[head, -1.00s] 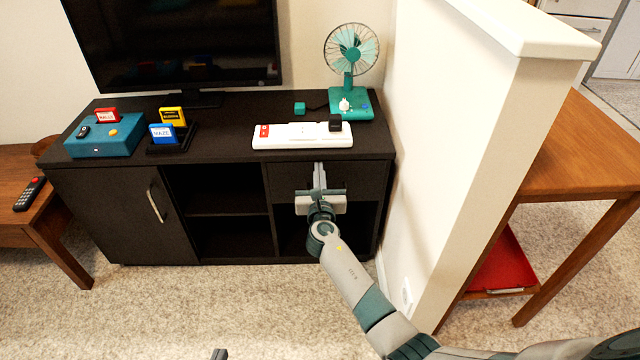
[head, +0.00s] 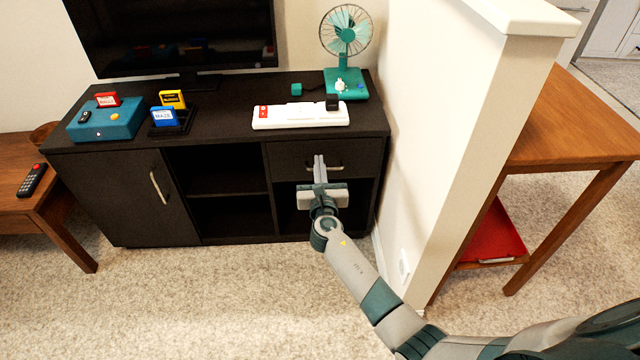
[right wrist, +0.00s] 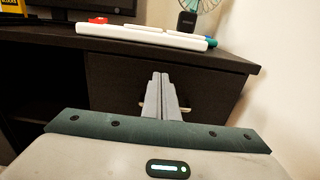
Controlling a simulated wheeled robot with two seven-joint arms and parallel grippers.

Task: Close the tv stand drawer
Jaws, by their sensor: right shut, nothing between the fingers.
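The tv stand (head: 230,238) is a black cabinet against the wall. Its drawer (head: 290,158) is at the upper right, above an open compartment, and its front looks flush or nearly flush with the cabinet face. The drawer's pale bar handle (head: 338,167) is partly hidden behind my right fingers. My right gripper (head: 319,160) is shut and empty, its fingertips pointing at the middle of the drawer front. In the right wrist view, the fingertips (right wrist: 161,78) overlap the handle and drawer front (right wrist: 215,88); I cannot tell whether they touch. My left gripper is out of view.
On the stand are a white strip (head: 300,115), a teal fan (head: 347,85), a teal box (head: 107,122), small cards and a television (head: 180,40). A white partition wall (head: 430,150) stands close right of the stand. The carpet in front (head: 200,300) is clear.

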